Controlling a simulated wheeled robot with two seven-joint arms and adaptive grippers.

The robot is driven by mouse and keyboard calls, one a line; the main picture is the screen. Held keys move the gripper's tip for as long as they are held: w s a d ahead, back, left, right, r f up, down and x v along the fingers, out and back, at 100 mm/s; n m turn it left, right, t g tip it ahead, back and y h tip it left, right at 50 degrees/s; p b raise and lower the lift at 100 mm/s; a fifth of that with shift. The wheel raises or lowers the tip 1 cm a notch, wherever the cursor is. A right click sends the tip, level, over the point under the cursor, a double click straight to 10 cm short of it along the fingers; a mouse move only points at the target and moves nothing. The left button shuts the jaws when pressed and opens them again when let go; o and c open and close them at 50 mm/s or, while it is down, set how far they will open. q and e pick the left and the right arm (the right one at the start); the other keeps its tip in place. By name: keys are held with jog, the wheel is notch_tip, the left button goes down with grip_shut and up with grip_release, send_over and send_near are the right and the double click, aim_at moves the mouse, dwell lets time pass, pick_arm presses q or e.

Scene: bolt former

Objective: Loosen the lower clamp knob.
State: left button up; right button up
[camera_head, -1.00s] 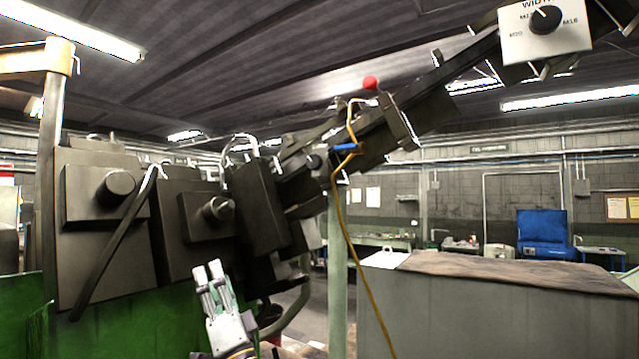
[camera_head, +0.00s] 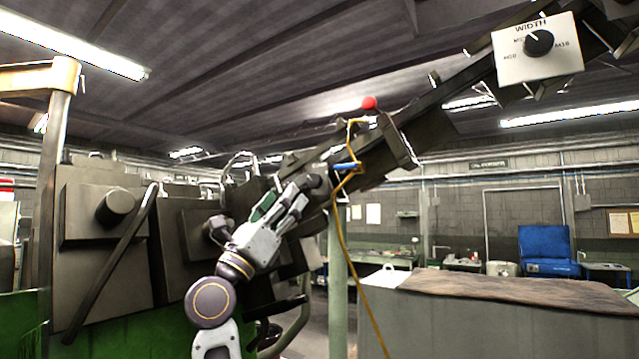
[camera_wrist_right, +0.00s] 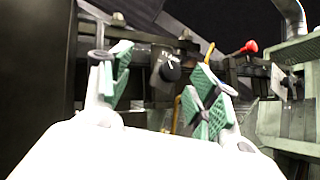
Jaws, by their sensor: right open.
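A dark round clamp knob (camera_head: 317,182) sits on the lower part of the slanted rail. In the right wrist view the black knob (camera_wrist_right: 170,70) shows between and beyond the two fingers. My right gripper (camera_head: 284,198) is raised, pointing up and right toward the knob. In the right wrist view its green-padded fingers (camera_wrist_right: 158,66) are apart with nothing held between them. I cannot tell whether either finger touches the knob. My left gripper is not in view.
The slanted rail (camera_head: 440,95) carries a red ball handle (camera_head: 369,103) and a yellow cable (camera_head: 341,215) hanging down. A white WIDTH dial panel (camera_head: 510,62) is upper right. Dark machine blocks (camera_head: 90,235) stand left. A grey cabinet (camera_head: 480,320) stands lower right.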

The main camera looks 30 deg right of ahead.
aim_at(312, 181)
jog(key=r+m+g+y, duration=0.1)
jog(key=m, duration=0.1)
jog(key=s+d+r+m+g+y, duration=0.1)
jog(key=m, duration=0.1)
jog(key=s+d+r+m+g+y, duration=0.1)
jog(key=y, duration=0.1)
jog(key=shift+s+r+m, duration=0.15)
jog(key=shift+r+m, duration=0.15)
jog(key=shift+m, duration=0.1)
jog(key=shift+s+a+r+m+t+y, duration=0.25)
jog(key=shift+a+y, duration=0.3)
jog(key=shift+y, duration=0.3)
jog(key=shift+s+a+r+t+y, duration=0.15)
jog(key=shift+s+a+r+y, duration=0.2)
jog(key=shift+a+y, duration=0.4)
jog(key=shift+s+a+r+m+t+y, duration=0.2)
jog(key=shift+s+a+y, duration=0.15)
jog(key=shift+y, duration=0.65)
jog(key=shift+w+d, duration=0.1)
jog(key=shift+w, duration=0.05)
jog(key=p+x, duration=0.1)
jog(key=x, duration=0.7)
jog(key=shift+d, duration=0.15)
jog(key=shift+n, duration=2.65)
jog(key=shift+n+p, duration=0.35)
jog(key=shift+n, duration=2.35)
